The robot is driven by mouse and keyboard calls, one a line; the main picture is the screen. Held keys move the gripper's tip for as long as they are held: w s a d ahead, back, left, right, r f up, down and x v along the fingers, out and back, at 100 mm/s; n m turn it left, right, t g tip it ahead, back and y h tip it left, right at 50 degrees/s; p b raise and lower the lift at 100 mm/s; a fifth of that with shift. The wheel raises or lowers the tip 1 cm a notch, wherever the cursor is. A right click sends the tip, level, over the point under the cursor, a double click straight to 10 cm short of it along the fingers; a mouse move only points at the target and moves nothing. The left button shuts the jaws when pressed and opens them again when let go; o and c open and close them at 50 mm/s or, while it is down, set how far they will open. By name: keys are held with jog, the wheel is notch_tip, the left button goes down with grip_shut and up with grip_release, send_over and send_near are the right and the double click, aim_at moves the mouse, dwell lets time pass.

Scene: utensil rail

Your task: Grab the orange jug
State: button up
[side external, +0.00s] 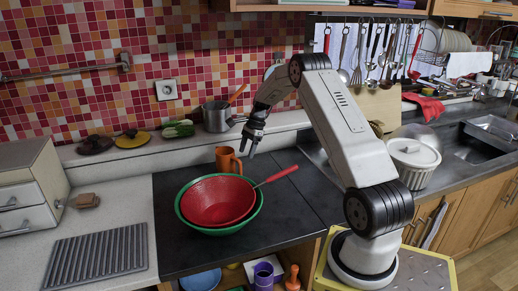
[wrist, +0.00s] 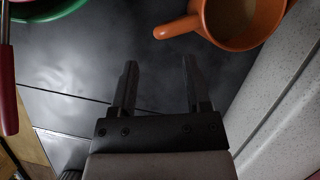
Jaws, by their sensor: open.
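The orange jug (side external: 228,160) stands upright on the dark counter, behind the red and green bowls in the side view. In the wrist view the jug (wrist: 232,22) is at the top right, partly cut off by the frame, with its handle (wrist: 176,28) pointing left. My gripper (side external: 248,152) is open and empty. It hangs pointing down, just right of the jug in the side view. In the wrist view the two fingers of my gripper (wrist: 157,68) are apart, with bare dark counter between them. The fingers do not touch the jug.
A red bowl (side external: 215,200) sits inside a green bowl (side external: 183,219), with a red-handled utensil (side external: 278,175) across the rim. A metal pot (side external: 216,117) stands on the back ledge. A white lidded pot (side external: 413,165) stands at the right. Dark counter (side external: 290,205) is free right of the bowls.

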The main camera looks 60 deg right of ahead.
aim_at(229, 165)
jog(key=shift+x, duration=3.6)
grip_shut()
jog(key=shift+d+r, duration=0.1)
